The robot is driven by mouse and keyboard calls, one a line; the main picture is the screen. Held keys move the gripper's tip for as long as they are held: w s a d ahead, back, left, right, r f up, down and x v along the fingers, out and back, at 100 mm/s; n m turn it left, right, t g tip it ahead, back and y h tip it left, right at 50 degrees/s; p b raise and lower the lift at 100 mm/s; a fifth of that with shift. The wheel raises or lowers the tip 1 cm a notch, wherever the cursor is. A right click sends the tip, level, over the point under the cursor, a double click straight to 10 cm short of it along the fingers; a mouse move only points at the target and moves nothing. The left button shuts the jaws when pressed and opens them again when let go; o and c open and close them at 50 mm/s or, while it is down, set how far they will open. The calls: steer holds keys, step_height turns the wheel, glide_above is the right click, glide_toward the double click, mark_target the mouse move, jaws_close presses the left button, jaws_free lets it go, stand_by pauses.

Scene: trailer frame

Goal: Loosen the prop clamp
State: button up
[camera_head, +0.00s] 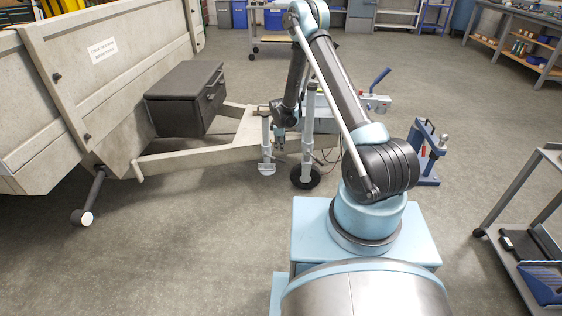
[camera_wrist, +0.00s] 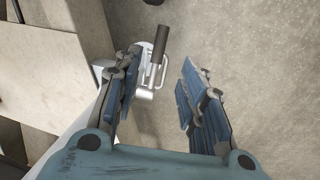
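In the wrist view, a silver clamp fitting with a bent rod (camera_wrist: 143,92) and a dark cylindrical handle (camera_wrist: 158,45) show beyond my fingers; I take this to be the prop clamp. My gripper (camera_wrist: 163,68) is open, with one blue-padded finger on each side of the handle's line. The handle appears apart from both fingers; depth is hard to tell. In the head view, my gripper (camera_head: 280,138) is small and low beside the trailer drawbar (camera_head: 200,153). A grey prop leg (camera_head: 266,150) stands just left of it. The clamp itself is not clear there.
A jockey wheel (camera_head: 306,177) stands right of the prop leg. A black box (camera_head: 186,97) sits on the drawbar, against the trailer body (camera_head: 110,85). A blue stand (camera_head: 426,150) is right of my arm. A cart (camera_head: 525,225) is at far right. Foreground floor is open.

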mark_target(276, 158)
steer(key=f, duration=0.4)
steer(key=w+f, duration=0.1)
steer(key=f, duration=0.3)
steer(key=w+f, duration=0.1)
steer(key=f, duration=0.3)
steer(key=shift+w+d+f, duration=0.15)
jaws_close()
